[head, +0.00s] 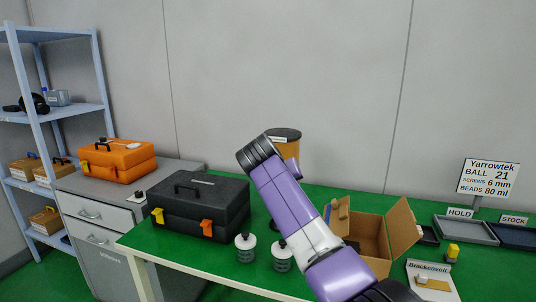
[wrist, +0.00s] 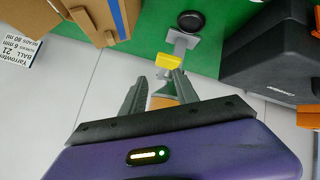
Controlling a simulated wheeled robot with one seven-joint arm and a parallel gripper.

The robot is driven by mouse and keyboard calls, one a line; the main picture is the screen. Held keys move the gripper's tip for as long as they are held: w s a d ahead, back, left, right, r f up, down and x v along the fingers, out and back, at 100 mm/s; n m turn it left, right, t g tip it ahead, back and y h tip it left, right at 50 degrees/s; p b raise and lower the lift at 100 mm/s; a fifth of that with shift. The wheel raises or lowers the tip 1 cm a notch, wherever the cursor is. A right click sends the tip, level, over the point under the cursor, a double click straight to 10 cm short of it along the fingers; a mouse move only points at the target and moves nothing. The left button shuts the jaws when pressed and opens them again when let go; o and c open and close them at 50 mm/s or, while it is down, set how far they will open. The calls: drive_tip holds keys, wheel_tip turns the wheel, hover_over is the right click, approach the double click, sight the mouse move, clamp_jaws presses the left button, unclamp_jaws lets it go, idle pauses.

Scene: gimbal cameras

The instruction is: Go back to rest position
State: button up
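My gripper (wrist: 160,78) shows in the wrist view with its two grey fingers apart. An orange surface (wrist: 163,102) shows behind the gap, and a yellow piece (wrist: 168,62) with a grey part lies beyond the fingertips; I cannot tell how far away. In the head view my purple and white arm (head: 290,205) reaches up over the green table, and the gripper's fingers cannot be made out there.
A black toolbox (head: 200,205) and two small jars (head: 245,248) (head: 282,257) stand left of my arm. An open cardboard box (head: 372,235) stands close on its right. Trays (head: 465,230), a sign (head: 488,177) and a yellow-topped item (head: 452,253) are farther right.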

drive_tip(key=a+f+n+t+y, duration=0.2)
drive_tip(key=a+f+y, duration=0.1)
drive_tip(key=a+f, duration=0.2)
drive_tip(key=s+a+f+t+y, duration=0.2)
drive_tip(key=s+f+t+y, duration=0.25)
drive_tip(key=s+f, duration=0.85)
drive_tip(key=s+d+m+h, duration=0.1)
drive_tip(key=s+d, duration=0.6)
drive_tip(key=s, duration=1.1)
drive_tip(key=s+d+r+m+h, duration=0.1)
drive_tip(key=s+d, duration=0.6)
drive_tip(key=s, duration=1.1)
drive_tip(key=s+d+m+g+h, duration=0.1)
drive_tip(key=s+d, duration=0.6)
drive_tip(key=s, duration=1.1)
drive_tip(key=shift+s+d+r+m+h+p, duration=0.25)
drive_tip(key=shift+s+r+m+h+p, duration=0.1)
drive_tip(key=shift+s+m+p, duration=0.1)
